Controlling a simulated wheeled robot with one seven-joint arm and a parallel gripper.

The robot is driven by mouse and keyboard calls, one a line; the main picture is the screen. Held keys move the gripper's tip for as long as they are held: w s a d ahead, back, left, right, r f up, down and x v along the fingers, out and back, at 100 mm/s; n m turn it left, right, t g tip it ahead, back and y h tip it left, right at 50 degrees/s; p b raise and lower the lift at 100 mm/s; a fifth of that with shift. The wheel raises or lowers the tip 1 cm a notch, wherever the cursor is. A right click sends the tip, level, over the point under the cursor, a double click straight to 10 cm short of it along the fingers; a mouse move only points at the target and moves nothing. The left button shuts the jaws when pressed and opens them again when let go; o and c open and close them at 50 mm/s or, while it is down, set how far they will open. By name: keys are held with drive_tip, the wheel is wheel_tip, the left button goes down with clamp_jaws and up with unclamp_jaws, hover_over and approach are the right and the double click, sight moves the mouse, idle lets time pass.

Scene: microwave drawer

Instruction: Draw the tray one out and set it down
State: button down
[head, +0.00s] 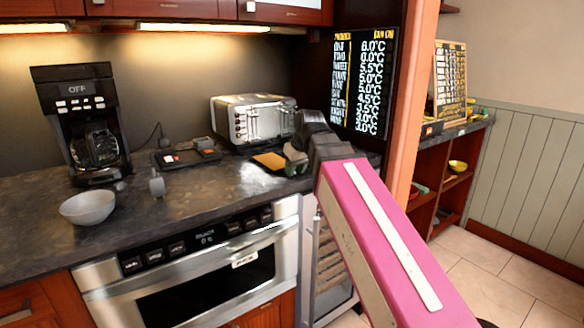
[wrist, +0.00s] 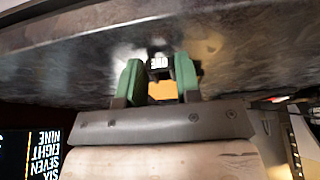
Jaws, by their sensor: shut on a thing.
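A flat orange-yellow tray (head: 268,161) lies at or just above the counter in the head view, below the toaster. My gripper (head: 291,156) is at its right end, low over the counter. In the wrist view the two green fingers of my gripper (wrist: 160,84) are shut on the orange tray (wrist: 162,91), one on each side. The tray's far part is hidden in the wrist view.
A toaster (head: 253,119) stands behind the tray, with a dark rack (head: 186,157) to its left. A coffee maker (head: 86,125), a grey bowl (head: 88,207) and a small grey object (head: 157,184) are farther left. A black temperature board (head: 364,80) stands at the right.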

sight(300, 180)
drive_tip(key=shift+s+d, duration=0.65)
drive_tip(key=shift+s, duration=0.2)
drive_tip(key=shift+s+d, duration=0.6)
drive_tip(key=shift+s, duration=0.25)
